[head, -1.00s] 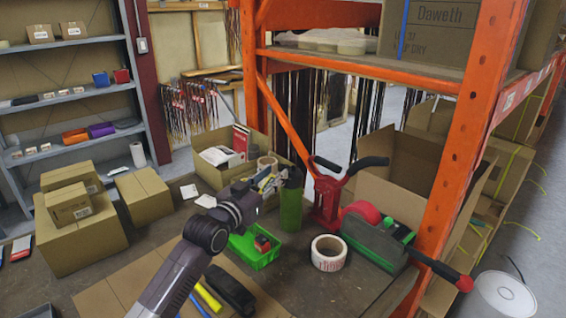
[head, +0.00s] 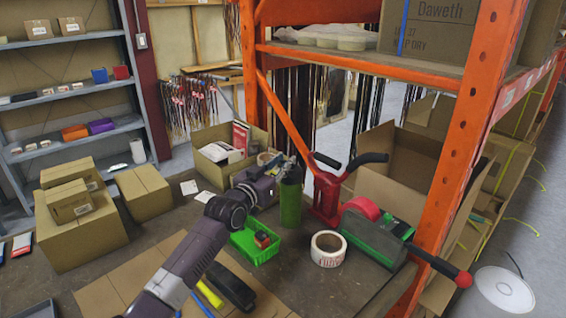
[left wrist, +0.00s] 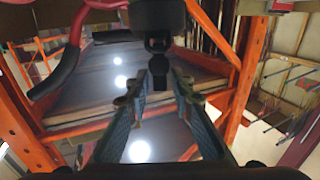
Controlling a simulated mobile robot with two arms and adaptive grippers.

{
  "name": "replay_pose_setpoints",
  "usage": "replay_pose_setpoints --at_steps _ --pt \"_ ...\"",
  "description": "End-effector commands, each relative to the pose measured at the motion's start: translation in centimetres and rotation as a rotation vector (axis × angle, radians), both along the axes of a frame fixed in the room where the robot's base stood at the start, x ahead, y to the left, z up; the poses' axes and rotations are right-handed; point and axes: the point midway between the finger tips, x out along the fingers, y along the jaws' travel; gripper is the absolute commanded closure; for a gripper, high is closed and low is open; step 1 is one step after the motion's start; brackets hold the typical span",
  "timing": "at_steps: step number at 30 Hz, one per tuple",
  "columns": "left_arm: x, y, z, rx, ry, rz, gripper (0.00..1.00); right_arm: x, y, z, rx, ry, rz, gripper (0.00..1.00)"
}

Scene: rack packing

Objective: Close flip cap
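A green bottle (head: 291,205) stands upright on the dark table, right of the green basket. Its top is a grey-black cap area (head: 290,172), too small to tell whether the flip cap is open or shut. My left gripper (head: 279,169) is beside the bottle's top, on its left, and partly overlaps it in the head view. In the left wrist view the left gripper (left wrist: 158,85) has its two fingers apart, with a dark narrow part showing between the tips. I cannot tell if it touches the cap. My right gripper is not in view.
A green basket (head: 240,252), a tape roll (head: 328,249), a red-handled tool (head: 327,195) and a green tape dispenser (head: 375,238) surround the bottle. An open carton (head: 215,174) is behind. An orange rack post (head: 455,150) rises at the right.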

Motion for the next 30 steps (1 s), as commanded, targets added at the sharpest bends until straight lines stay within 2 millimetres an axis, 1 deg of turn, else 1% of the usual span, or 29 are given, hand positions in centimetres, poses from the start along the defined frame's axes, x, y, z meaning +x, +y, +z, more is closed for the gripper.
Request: replay_pose_setpoints --at_steps 1,5,11,14,17,20,27,30 --pt "0.0 0.0 0.0 0.0 0.0 0.0 0.86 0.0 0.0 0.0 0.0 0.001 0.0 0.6" --pt "0.0 0.0 0.0 0.0 0.0 0.0 1.0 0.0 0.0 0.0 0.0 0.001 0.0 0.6" --pt "0.0 0.0 0.1 0.001 0.003 0.0 1.0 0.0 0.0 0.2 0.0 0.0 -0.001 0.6" --pt "0.1 0.0 0.3 0.007 0.015 0.0 1.0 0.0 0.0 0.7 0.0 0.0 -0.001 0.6" --pt "0.2 -0.1 0.7 0.02 0.041 0.0 1.0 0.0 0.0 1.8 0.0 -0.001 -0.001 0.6" --pt "0.4 -0.2 1.2 0.041 0.083 0.0 1.0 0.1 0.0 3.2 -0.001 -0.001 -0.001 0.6" --pt "1.2 -0.5 1.7 0.109 0.232 0.001 1.0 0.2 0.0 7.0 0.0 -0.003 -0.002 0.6" --pt "1.5 -0.7 1.8 0.141 0.3 0.0 1.0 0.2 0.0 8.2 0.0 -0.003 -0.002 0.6"
